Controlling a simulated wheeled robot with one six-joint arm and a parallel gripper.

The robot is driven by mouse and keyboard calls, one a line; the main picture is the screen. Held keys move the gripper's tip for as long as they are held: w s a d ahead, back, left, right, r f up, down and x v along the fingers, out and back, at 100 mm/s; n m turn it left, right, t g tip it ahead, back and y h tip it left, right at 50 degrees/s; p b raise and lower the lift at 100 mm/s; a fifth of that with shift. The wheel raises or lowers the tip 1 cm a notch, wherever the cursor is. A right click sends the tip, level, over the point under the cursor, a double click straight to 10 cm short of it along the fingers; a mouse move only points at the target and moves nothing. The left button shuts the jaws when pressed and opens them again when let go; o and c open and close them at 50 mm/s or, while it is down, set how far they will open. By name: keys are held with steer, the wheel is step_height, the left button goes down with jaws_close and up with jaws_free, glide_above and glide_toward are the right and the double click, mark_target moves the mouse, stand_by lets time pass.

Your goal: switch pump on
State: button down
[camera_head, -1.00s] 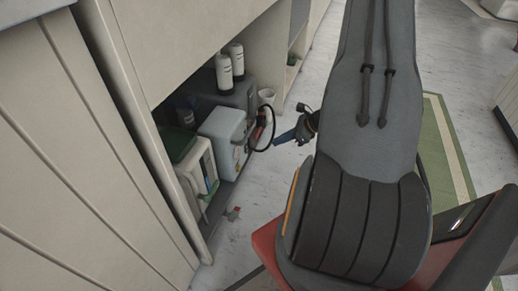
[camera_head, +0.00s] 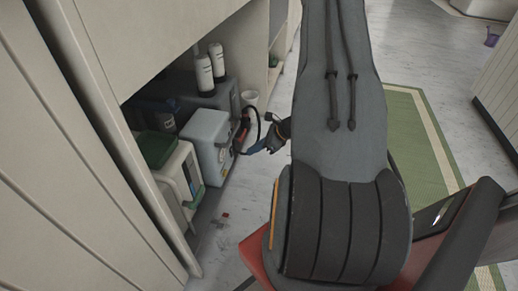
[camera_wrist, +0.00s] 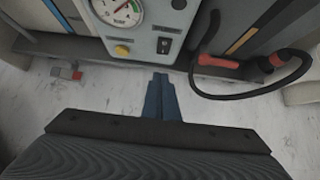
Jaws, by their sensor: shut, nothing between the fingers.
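A pale blue-grey box (camera_head: 208,134) with a front panel stands in the open cabinet. In the wrist view its panel (camera_wrist: 140,35) carries a round gauge (camera_wrist: 120,10), a yellow knob (camera_wrist: 122,50) and a dark rocker switch (camera_wrist: 164,46). I cannot tell which way the switch is tipped. My gripper (camera_wrist: 160,77) is shut and empty, its blue fingers pointing at the panel just below the switch. I cannot tell whether they touch it.
A black hose with a red grip (camera_wrist: 215,61) loops to the right of the panel. A small grey and red fitting (camera_wrist: 68,73) lies on the floor at left.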

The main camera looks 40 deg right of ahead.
mark_target(232, 152)
steer(key=w+a+f+b, duration=0.2)
steer(key=w+a, duration=0.1)
steer(key=w, duration=0.1)
steer(key=shift+w+a+f+b, duration=0.2)
steer(key=shift+w+b, duration=0.15)
